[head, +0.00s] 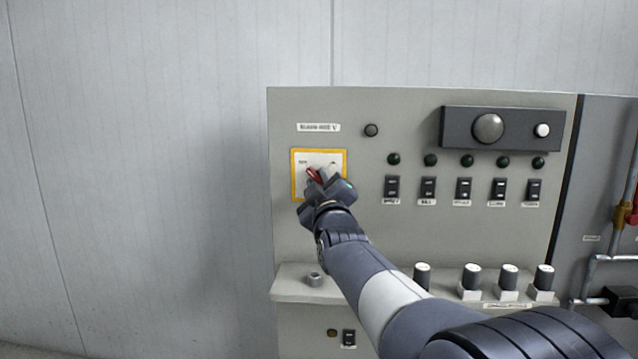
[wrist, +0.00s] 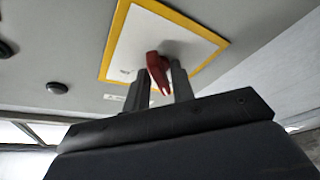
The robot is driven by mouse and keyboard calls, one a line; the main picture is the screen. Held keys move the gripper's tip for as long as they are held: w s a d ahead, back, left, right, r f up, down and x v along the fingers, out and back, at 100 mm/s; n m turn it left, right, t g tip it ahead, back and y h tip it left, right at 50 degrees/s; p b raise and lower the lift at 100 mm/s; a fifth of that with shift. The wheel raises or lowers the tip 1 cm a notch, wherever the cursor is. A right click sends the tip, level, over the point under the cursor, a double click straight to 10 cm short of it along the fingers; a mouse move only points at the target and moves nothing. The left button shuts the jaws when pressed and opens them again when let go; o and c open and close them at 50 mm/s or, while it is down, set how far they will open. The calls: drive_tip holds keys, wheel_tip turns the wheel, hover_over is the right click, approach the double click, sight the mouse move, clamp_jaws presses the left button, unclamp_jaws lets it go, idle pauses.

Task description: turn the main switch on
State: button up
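The main switch is a red handle (head: 314,175) on a white plate with a yellow border (head: 293,176), at the upper left of the grey control panel. In the head view the handle sits slanted and my gripper covers part of it. In the wrist view the red handle (wrist: 157,68) stands between the two fingers of my gripper (wrist: 160,84). One finger is on each side, close to the handle. I cannot tell whether both fingers press on it. My gripper (head: 324,180) also hides the lower right of the plate in the head view.
Right of the switch are several dark green lamps (head: 430,160) above black rocker switches (head: 428,188). A ledge (head: 300,290) with several knobs (head: 471,278) runs below. Pipes (head: 590,275) stand at the far right. The wall at left is bare.

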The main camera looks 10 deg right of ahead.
drive_tip(key=shift+c, duration=1.1)
drive_tip(key=m+g+h, duration=0.1)
drive_tip(key=m+h, duration=0.2)
drive_tip(key=m, duration=0.5)
drive_tip(key=m+g+h, duration=0.1)
drive_tip(key=m+h, duration=0.3)
drive_tip(key=m, duration=0.5)
drive_tip(key=a+m+g+h, duration=0.1)
drive_tip(key=m+h, duration=0.3)
drive_tip(key=m, duration=0.4)
drive_tip(key=shift+w+g, duration=0.15)
drive_tip(key=shift+g, duration=0.15)
drive_tip(key=shift+m, duration=0.4)
drive_tip(key=o, duration=0.7)
